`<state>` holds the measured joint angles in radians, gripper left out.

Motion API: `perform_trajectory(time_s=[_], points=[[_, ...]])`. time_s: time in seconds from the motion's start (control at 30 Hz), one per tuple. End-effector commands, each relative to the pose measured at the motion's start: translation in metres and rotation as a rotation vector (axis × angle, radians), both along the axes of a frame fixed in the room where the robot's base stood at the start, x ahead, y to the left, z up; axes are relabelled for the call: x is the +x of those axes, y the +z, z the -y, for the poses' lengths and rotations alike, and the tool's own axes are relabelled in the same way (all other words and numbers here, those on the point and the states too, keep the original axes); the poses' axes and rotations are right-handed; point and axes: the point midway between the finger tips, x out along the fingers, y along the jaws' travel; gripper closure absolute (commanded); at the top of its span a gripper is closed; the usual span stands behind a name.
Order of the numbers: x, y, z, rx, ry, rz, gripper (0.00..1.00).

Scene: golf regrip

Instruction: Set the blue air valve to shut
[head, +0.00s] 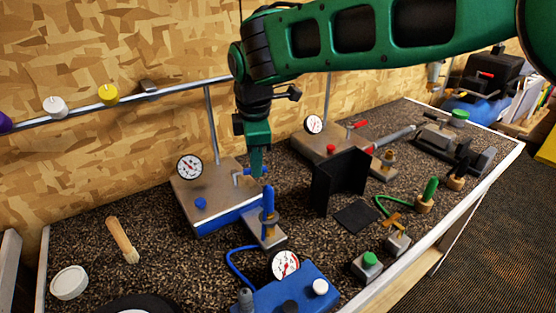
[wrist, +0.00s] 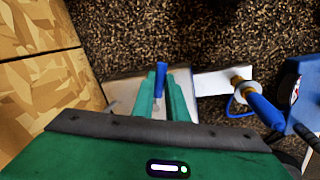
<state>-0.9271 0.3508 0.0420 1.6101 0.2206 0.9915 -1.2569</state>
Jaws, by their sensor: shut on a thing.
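The blue air valve (head: 248,171) is on the blue-edged stand (head: 228,219) at the back centre of the bench. My green gripper (head: 257,172) reaches down to it from above. In the wrist view, the valve's blue lever (wrist: 161,70) stands between the two green fingers (wrist: 160,82), which are shut on it. The fingers cover part of the lever, and the valve body is mostly hidden. A round white gauge (head: 189,167) and a blue button (head: 200,203) are on the same stand.
A blue upright grip (head: 268,201) stands close in front of the valve. A black angled screen (head: 338,180) is to its right. A second stand with a red-handled valve (head: 357,125) is further right. A wooden-handled tool (head: 122,240) lies at left.

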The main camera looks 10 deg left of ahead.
Motion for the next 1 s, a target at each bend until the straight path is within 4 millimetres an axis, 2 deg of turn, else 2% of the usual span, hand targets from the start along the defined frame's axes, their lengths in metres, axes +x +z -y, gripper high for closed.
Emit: perform_trajectory(time_s=[0.2, 0.43, 1.0], points=[[0.008, 0.003, -0.01, 0.005, 0.183, 0.005, 1.0], [0.015, 0.003, -0.014, 0.005, 0.317, 0.005, 1.0], [0.02, 0.003, -0.017, 0.004, 0.407, 0.009, 1.0]])
